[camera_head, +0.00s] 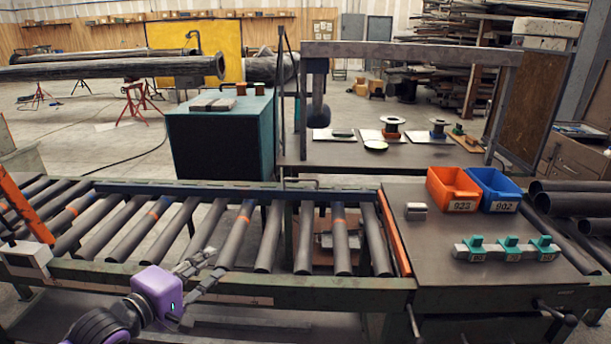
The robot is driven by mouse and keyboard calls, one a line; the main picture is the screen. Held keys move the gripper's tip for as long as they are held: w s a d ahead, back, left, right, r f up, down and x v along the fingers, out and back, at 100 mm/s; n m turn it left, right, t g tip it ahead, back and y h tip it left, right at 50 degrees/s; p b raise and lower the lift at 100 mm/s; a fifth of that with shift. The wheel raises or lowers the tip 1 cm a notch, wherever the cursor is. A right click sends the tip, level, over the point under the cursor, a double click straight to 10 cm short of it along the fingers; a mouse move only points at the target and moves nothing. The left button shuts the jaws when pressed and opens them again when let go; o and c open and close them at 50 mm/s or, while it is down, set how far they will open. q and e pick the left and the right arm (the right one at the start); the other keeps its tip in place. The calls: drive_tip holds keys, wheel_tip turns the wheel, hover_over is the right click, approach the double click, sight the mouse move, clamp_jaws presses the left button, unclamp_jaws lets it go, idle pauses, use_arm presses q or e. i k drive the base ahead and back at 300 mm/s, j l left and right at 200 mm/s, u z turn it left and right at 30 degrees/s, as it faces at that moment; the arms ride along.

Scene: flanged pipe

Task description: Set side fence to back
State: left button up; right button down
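A long blue rail (235,190) runs along the back edge of the roller conveyor (100,271), and I take it to be the side fence. A small dark handle-like bar (301,181) stands at its back. My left gripper (217,262), with a purple body, reaches in from the bottom left. Its two fingers are spread apart over the front of the rollers, with nothing visible between them. It is well in front of the rail and apart from it. My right gripper is not in view.
An orange bar (394,233) closes the right end of the rollers. The right-hand table (440,281) holds orange (454,190) and blue (494,190) bins and several green-topped blocks (508,247). An orange upright (24,208) stands at the left. A teal cabinet (220,140) is behind.

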sight(127, 189)
drive_tip(key=i+l, duration=0.4)
drive_tip(key=i, duration=0.2)
drive_tip(key=i+l, duration=0.45)
drive_tip(key=i, duration=0.15)
